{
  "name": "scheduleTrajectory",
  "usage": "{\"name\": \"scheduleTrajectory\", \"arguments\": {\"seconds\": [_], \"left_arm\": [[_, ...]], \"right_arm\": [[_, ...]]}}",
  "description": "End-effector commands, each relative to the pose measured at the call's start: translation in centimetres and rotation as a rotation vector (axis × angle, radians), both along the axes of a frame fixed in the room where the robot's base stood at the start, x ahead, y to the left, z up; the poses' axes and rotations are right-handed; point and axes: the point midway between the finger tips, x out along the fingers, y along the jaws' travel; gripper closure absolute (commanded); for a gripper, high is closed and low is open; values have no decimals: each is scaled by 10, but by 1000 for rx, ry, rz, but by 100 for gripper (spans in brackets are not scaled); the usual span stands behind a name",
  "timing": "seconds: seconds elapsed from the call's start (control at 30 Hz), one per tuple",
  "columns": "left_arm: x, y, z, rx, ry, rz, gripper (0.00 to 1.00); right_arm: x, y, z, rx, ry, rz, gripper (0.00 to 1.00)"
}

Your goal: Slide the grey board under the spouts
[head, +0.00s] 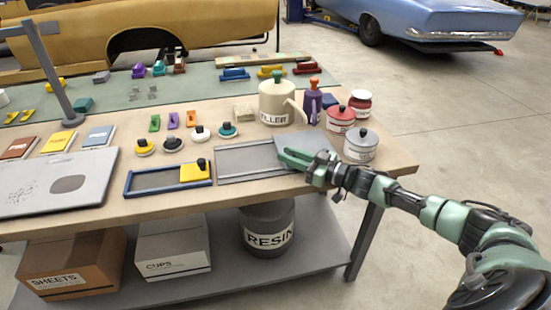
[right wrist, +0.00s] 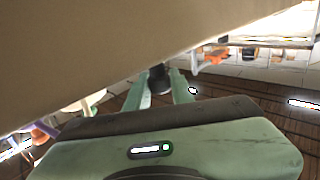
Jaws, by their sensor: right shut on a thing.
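The grey board (head: 307,146) lies flat at the right end of a grey-railed track (head: 233,163), close to the table's right side. The cream FILLER can (head: 275,103) stands behind it, with its spout pointing right and down. The purple can (head: 312,104) with an orange top stands next to it. My right gripper (head: 284,155) is at the board's near left part, shut on it. In the right wrist view, its fingers (right wrist: 160,90) close on a dark piece, and a broad tan-grey surface fills the top. The exact grip is partly hidden. My left gripper is not in view.
Two red pots (head: 341,118) and a grey lidded pot (head: 361,145) stand close at the board's right. A blue-railed track (head: 150,190) with a yellow block lies left. The track's left half is bare. A large grey panel (head: 92,172) lies at the left.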

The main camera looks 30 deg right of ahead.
Motion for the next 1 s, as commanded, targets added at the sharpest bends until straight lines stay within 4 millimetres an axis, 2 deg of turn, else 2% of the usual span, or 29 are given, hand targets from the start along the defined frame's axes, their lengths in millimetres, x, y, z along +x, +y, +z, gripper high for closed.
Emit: {"name": "scheduleTrajectory", "arguments": {"seconds": [0.1, 0.4, 0.43, 0.5, 0.83, 1.0], "left_arm": [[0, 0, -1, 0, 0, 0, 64], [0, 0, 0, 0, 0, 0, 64], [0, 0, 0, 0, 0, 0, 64], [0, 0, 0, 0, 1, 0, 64], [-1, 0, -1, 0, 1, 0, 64], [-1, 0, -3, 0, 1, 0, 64]], "right_arm": [[-1, -6, 0, 0, 1, -4, 100], [-1, -8, 0, -2, 2, -6, 100], [-1, -8, 0, -2, 2, -7, 71], [-1, -8, 0, -2, 2, -7, 55], [-2, -6, 0, 0, 1, -2, 55], [-19, -15, -3, -2, 5, -3, 55]]}}
